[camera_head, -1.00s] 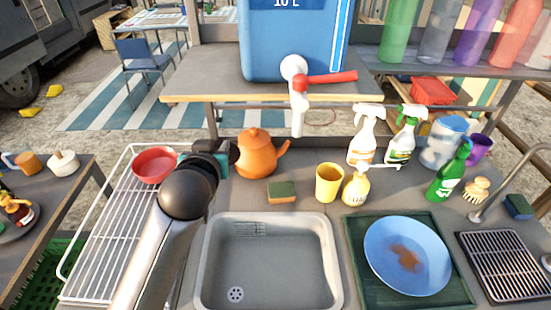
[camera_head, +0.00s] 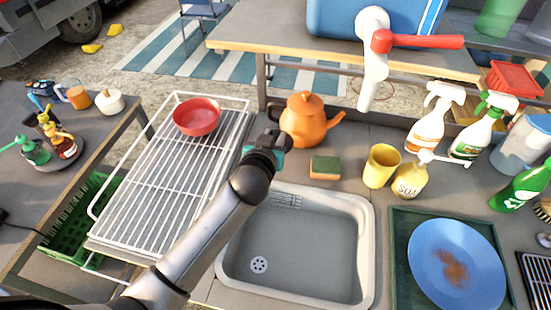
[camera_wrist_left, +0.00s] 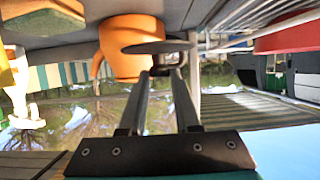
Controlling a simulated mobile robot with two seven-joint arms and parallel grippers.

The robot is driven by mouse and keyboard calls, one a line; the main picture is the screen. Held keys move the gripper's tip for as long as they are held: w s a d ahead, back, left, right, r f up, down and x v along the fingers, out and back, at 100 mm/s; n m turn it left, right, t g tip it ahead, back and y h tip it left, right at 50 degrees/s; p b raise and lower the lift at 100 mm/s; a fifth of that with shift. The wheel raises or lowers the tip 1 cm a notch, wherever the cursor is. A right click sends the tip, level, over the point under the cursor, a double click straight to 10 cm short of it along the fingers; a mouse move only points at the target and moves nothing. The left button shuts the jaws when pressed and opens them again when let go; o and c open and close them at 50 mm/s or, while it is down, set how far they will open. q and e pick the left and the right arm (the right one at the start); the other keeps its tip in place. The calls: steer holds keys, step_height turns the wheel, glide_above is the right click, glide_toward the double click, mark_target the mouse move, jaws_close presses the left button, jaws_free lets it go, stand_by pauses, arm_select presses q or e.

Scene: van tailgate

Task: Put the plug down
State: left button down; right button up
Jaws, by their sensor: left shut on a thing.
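My left gripper (camera_head: 268,143) is shut on a thin black disc, the plug (camera_wrist_left: 157,47). The plug lies flat across the fingertips in the left wrist view, where the scene appears upside down. In the head view the gripper is behind the sink's back left corner, left of the orange teapot (camera_head: 306,122). The plug is hard to make out there against the dark gripper. I cannot tell whether it touches the counter. The grey sink (camera_head: 355,255) is empty, with a round drain (camera_head: 258,264) uncovered at its lower left. My right gripper is not in view.
A white wire rack (camera_head: 165,185) with a red bowl (camera_head: 197,116) stands left of the sink. A sponge (camera_head: 325,167), yellow cup (camera_head: 381,166) and soap bottle (camera_head: 410,180) stand behind it. A blue plate (camera_head: 455,265) lies on the right. A tap (camera_head: 374,70) hangs above.

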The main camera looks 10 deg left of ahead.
arm_select(q)
step_height(320, 180, down, 3)
steer(key=shift+f+b, duration=0.1)
steer(key=shift+b, duration=0.25)
steer(key=shift+f+b, duration=0.65)
steer(key=shift+f, duration=1.15)
steer(key=shift+f, duration=0.15)
steer(key=c, duration=0.6)
jaws_free()
